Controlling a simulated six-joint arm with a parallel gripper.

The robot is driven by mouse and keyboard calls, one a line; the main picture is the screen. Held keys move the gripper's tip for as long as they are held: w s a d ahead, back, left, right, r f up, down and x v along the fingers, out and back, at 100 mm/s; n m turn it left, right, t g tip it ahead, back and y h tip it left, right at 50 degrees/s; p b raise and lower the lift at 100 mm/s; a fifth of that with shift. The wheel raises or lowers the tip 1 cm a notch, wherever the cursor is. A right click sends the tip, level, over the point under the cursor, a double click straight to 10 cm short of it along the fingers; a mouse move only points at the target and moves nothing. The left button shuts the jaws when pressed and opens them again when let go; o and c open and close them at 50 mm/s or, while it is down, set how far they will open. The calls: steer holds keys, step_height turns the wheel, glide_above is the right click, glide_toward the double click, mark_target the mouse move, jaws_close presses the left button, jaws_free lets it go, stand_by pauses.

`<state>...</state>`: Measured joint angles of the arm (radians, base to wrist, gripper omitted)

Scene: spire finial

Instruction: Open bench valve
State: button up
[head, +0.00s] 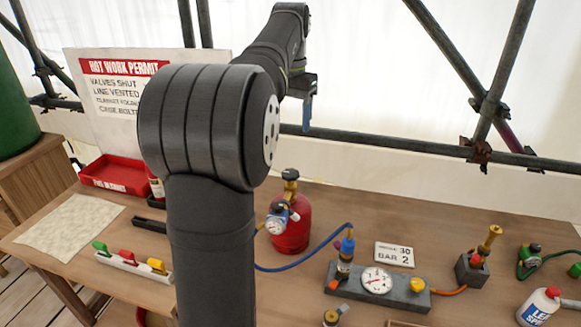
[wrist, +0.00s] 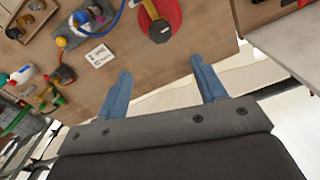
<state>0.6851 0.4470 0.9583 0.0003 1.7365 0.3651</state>
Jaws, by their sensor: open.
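A grey manifold block (head: 400,297) lies on the bench, with a white dial gauge (head: 377,280), a blue-topped fitting (head: 346,250) and a yellow knob (head: 417,286). I cannot tell which part is the bench valve. A red gas cylinder (head: 290,230) with a brass top and a regulator (head: 277,220) stands left of the block; a blue hose joins them. The cylinder also shows in the wrist view (wrist: 174,14). My gripper (head: 307,112) is raised above the back of the bench, its blue fingers open and empty. In the wrist view, my gripper (wrist: 162,86) is apart from everything.
A card (head: 394,254) stands behind the block. A brass fitting (head: 488,243) on a dark block, a green fitting (head: 528,262) and a white bottle (head: 538,308) are at right. A rack with coloured handles (head: 130,264) and a red tray (head: 113,176) are at left. Scaffold tubes (head: 400,148) run behind.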

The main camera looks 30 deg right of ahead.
mark_target(290, 172)
step_height(290, 172, down, 14)
steer(key=shift+f, duration=0.15)
stand_by(0.3)
steer(key=c, duration=1)
